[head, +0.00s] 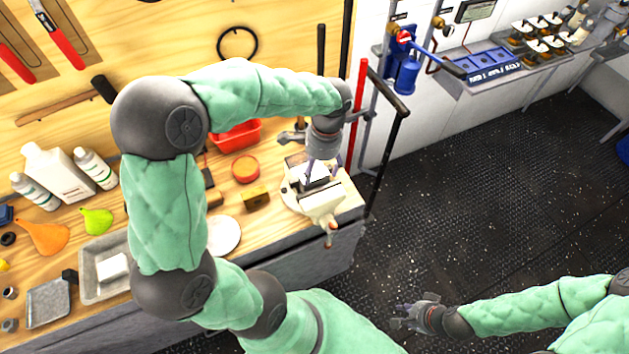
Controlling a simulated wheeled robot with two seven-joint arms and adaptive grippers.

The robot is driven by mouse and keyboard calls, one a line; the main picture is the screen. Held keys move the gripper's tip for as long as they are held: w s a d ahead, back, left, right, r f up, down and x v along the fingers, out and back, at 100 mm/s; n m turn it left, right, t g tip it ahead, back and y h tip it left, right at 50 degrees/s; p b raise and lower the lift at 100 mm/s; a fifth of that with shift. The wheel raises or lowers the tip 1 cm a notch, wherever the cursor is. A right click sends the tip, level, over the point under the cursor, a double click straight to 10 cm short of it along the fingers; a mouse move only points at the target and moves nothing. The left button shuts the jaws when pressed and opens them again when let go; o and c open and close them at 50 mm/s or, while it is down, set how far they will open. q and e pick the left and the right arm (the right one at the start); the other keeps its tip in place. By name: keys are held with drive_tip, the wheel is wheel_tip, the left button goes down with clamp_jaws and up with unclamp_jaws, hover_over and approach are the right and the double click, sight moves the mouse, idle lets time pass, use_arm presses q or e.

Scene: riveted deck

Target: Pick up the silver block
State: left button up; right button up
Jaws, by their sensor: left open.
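A silver block (316,174) sits at the top of the cream bench vise (318,200) near the right end of the wooden bench. My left gripper (319,168) points down over the block, with its fingers open around or just above it. The gripper hides part of the block, and I cannot tell whether the fingers touch it. My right gripper (397,316) is open and empty, low in the view over the dark floor, away from the bench.
A red bin (236,136), a round orange-red tin (245,169), a brass-coloured block (256,196) and a white disc (224,236) lie left of the vise. A grey tray (92,291) holds a white block. A red bar (357,115) stands behind the vise.

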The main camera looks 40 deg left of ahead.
sight(316, 177)
use_arm(q)
drive_tip(key=f, duration=0.3)
drive_tip(key=shift+s+f, duration=0.1)
drive_tip(key=shift+s, duration=0.15)
clamp_jaws()
